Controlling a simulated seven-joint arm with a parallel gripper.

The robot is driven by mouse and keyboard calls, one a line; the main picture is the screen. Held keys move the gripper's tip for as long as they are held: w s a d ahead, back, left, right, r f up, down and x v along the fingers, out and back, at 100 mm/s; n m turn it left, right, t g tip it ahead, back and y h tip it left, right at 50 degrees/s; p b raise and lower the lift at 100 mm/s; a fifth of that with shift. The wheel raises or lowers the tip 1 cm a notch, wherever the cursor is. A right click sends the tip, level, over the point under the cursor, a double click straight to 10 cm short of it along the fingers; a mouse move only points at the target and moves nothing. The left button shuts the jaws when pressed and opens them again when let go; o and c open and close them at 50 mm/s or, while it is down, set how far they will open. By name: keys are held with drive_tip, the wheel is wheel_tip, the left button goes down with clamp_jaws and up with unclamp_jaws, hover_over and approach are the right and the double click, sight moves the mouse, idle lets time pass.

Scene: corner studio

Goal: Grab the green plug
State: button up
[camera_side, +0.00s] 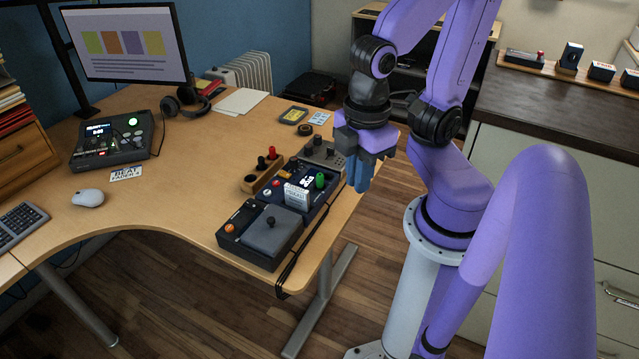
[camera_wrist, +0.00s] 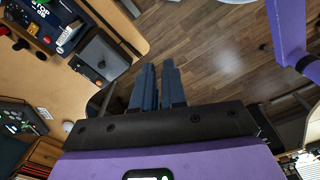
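The green plug (camera_side: 320,181) stands upright on a dark blue box (camera_side: 322,194) near the right edge of the desk, just right of a small white label card. A bit of green shows at the top left edge of the wrist view (camera_wrist: 39,3). My gripper (camera_side: 357,187) hangs with its blue fingers pointing down, to the right of the green plug and apart from it. In the wrist view a narrow gap shows between the two fingers (camera_wrist: 159,67), with nothing between them but floor beyond.
A black box with a grey lid (camera_side: 272,236) stands in front of the blue box. A wooden block with red and black plugs (camera_side: 262,175) and a grey knobbed box (camera_side: 323,152) stand close by. A dark cable hangs over the desk (camera_side: 170,215) edge.

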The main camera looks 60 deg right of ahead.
drive_tip(key=o, duration=0.6)
drive_tip(key=w+d+f, duration=0.2)
drive_tip(key=w, duration=0.6)
drive_tip(key=n, duration=0.2)
hover_over(320, 175)
wheel_tip(320, 175, down, 6)
wheel_tip(320, 175, down, 17)
drive_tip(key=shift+d, duration=0.1)
